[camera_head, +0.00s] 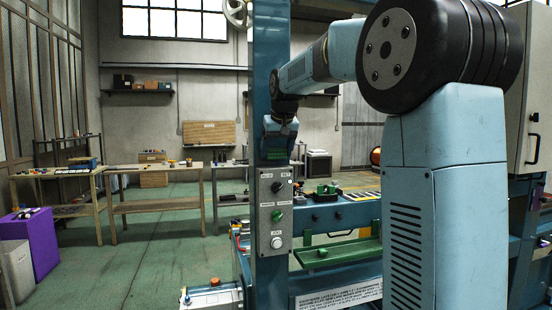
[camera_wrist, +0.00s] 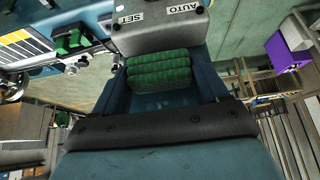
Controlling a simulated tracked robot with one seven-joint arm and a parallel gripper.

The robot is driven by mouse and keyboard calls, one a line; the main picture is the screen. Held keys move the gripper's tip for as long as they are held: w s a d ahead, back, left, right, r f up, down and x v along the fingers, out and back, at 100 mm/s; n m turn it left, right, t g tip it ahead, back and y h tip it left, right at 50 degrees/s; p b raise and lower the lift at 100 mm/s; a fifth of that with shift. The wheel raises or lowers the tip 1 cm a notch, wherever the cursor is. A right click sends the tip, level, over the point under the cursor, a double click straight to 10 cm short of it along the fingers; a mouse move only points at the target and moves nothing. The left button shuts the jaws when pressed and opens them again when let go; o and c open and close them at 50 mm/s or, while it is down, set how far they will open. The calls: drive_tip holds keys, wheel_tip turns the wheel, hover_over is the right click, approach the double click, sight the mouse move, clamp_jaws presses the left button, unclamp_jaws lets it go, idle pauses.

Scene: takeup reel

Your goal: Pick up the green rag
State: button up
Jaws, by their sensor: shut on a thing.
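The green rag (camera_wrist: 160,68) is a ribbed, folded bundle in the wrist view, between the blue fingers of my gripper (camera_wrist: 162,88). My gripper is shut on it. In the head view my gripper (camera_head: 279,136) is beside the blue post, above the grey control box. A small green patch of the rag (camera_head: 275,155) shows at its lower end, apart from the box below. The rag's far side is hidden.
A green tray (camera_head: 338,252) is on the machine to the right.

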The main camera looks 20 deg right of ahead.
drive_tip(key=s+r, duration=1)
drive_tip(key=s, duration=0.4)
drive_tip(key=shift+r, duration=0.3)
drive_tip(key=o, duration=0.5)
drive_tip(key=c, duration=0.3)
drive_tip(key=shift+s+a, duration=0.1)
drive_tip(key=shift+c, duration=0.2)
